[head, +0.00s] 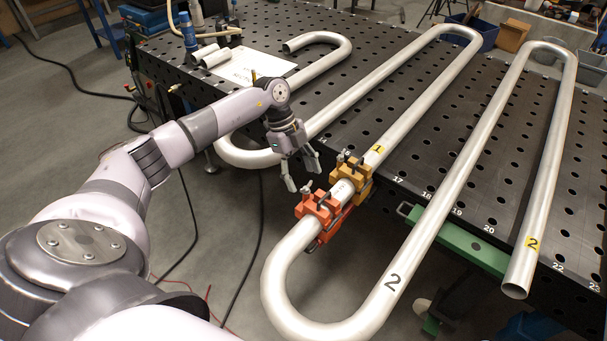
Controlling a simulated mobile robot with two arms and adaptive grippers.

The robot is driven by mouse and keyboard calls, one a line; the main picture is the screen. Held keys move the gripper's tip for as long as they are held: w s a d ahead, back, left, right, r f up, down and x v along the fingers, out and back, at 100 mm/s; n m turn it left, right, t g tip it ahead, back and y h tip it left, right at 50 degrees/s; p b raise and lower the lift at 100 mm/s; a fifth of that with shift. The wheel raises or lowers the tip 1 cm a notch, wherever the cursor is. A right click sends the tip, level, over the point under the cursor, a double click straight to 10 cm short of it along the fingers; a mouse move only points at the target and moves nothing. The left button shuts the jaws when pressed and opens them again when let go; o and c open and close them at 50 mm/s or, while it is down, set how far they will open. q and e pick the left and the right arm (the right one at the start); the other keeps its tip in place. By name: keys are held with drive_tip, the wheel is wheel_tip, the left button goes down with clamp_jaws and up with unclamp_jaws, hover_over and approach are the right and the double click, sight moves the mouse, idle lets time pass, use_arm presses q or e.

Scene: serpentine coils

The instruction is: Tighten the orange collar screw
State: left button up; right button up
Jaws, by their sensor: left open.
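The orange collar (321,209) is clamped around the silver serpentine tube, just past the table's front edge. Small dark screws stand on top of it; the nearest shows at its upper left. A yellow collar (355,176) sits right behind it on the tube, next to the yellow "1" label. My left gripper (302,182) is open and empty, its fingers pointing down. In the picture it is just above and left of the orange collar, apart from the screws. My right gripper is not in view.
A white sheet (250,66) and short tube pieces lie at the back left. A green bar (460,242) runs under the front edge. Floor at left has cables.

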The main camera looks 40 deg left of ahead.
use_arm(q)
drive_tip(key=shift+x, duration=1)
drive_tip(key=c, duration=1.2)
drive_tip(key=shift+o, duration=0.2)
drive_tip(key=shift+w, duration=0.1)
